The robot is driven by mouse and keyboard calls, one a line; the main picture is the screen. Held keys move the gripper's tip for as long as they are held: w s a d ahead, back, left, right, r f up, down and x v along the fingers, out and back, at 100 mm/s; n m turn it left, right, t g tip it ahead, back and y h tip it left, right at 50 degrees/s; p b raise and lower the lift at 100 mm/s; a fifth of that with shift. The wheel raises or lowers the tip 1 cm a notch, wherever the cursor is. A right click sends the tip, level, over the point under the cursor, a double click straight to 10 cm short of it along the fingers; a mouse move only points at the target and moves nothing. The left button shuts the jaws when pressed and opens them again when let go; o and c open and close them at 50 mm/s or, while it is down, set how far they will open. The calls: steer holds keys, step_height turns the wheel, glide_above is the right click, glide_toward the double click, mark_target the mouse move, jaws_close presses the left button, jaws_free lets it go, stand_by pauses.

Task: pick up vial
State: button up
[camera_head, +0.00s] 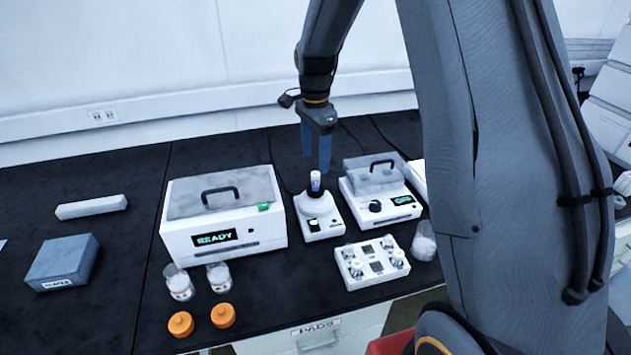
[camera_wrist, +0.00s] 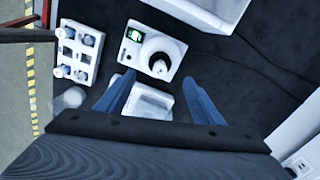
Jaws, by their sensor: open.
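A small vial with a white cap and a blue band (camera_head: 316,180) stands upright in the black cup of a small white mixer (camera_head: 318,228) with a green display. In the wrist view the vial's pale top (camera_wrist: 158,66) shows inside the black cup. My gripper (camera_head: 316,162) points down just above the vial, its two blue fingers apart with nothing between them. In the wrist view the open fingertips (camera_wrist: 157,80) lie either side of the mixer's lower part. A white rack (camera_head: 357,281) nearby holds several other small vials.
A white box reading READY (camera_head: 222,240) stands left of the mixer, and another lidded device (camera_head: 394,209) stands close to its right. Two glass jars (camera_head: 180,284) and two orange lids (camera_head: 181,324) are at front left. A beaker (camera_head: 424,240) stands right of the rack.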

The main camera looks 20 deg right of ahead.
mark_target(315, 174)
steer(key=shift+r, duration=0.45)
steer(key=shift+f+b, duration=0.2)
steer(key=shift+b, duration=0.1)
steer(key=c, duration=0.5)
steer(key=shift+o, duration=0.2)
steer(key=m+b, duration=0.1)
steer(key=b, duration=0.1)
steer(key=shift+w+f+m+b, duration=0.2)
steer(key=shift+f+m+b, duration=0.1)
steer(key=shift+m+b, duration=0.1)
steer(key=shift+d+m+b, duration=0.1)
steer(key=shift+m+b, duration=0.8)
steer(key=shift+b, duration=0.15)
steer(key=shift+s+f+p, duration=0.2)
steer(key=shift+f+p, duration=1.15)
steer(key=shift+f, duration=2.45)
